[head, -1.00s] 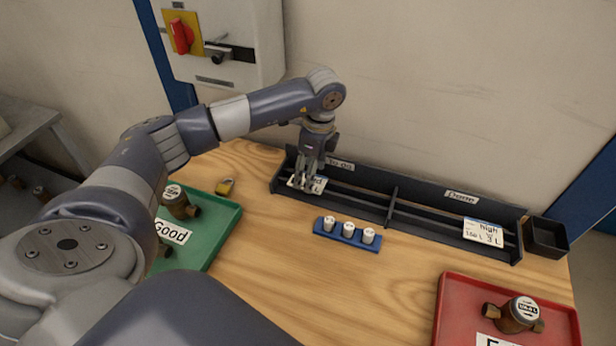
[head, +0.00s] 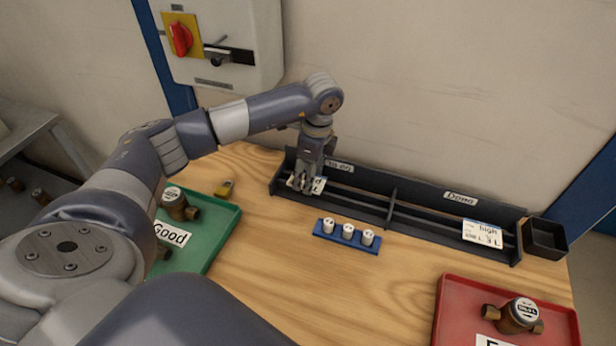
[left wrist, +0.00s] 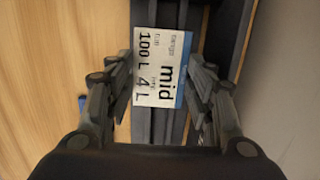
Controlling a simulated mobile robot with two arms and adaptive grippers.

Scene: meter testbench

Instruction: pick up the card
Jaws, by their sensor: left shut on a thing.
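The card (left wrist: 162,68) is white with a blue edge and reads "mid", "100 L" and "4 L" in the left wrist view. It is in the left section of the black rack (head: 345,196), and in the head view (head: 319,185) the fingers partly cover it. My left gripper (head: 304,184) points down at the rack and is shut on the card, with one finger at each side edge in the left wrist view (left wrist: 160,85). Whether the card is clear of the rack I cannot tell. My right gripper is not in view.
Another card (head: 482,233), reading "high", sits in the rack's right section marked "Done".

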